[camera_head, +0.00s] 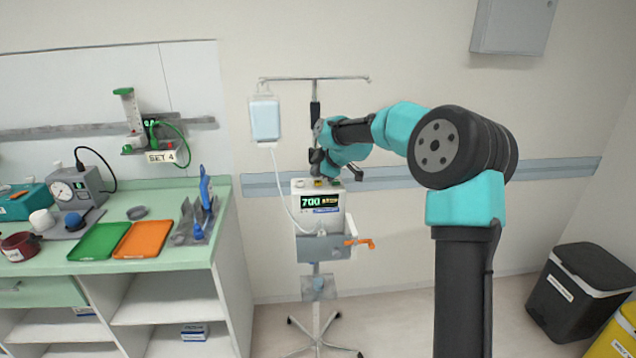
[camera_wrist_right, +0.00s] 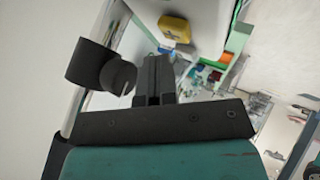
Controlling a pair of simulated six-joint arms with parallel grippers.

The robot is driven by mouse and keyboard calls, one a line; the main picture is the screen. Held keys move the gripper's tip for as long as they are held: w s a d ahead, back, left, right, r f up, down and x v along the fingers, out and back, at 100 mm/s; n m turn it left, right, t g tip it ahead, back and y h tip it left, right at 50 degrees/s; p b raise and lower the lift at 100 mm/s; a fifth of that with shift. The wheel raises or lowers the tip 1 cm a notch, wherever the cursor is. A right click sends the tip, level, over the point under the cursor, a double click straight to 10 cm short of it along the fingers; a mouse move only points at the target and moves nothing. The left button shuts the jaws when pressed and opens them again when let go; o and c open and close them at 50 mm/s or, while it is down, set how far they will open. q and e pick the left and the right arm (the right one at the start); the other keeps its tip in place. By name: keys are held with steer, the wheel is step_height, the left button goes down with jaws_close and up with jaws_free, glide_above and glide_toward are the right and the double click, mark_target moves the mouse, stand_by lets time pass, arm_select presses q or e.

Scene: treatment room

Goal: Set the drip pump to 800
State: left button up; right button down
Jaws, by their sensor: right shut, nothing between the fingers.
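The drip pump (camera_head: 304,214) is a white box on a wheeled drip stand, and its green display (camera_head: 318,202) reads 700. A yellow button with a dark mark (camera_wrist_right: 175,28) sits on the pump's top in the right wrist view. My right gripper (camera_head: 320,173) is over the pump's top, with its fingers (camera_wrist_right: 154,65) shut and empty. The fingertips show close to the yellow button in the wrist view; I cannot tell whether they touch anything. My left gripper is not in view.
A drip bag (camera_head: 265,120) hangs left of the pole, its tube running to the pump. An orange clamp (camera_head: 359,243) sticks out below the pump. A green counter (camera_head: 172,255) with trays and instruments stands left. A black bin (camera_head: 570,290) is at right.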

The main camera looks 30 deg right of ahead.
mark_target(317, 182)
steer(key=shift+f, duration=0.35)
steer(key=shift+f, duration=0.5)
stand_by(1.0)
steer(key=shift+r, duration=0.9)
steer(key=shift+r, duration=0.15)
steer(key=shift+r, duration=2.4)
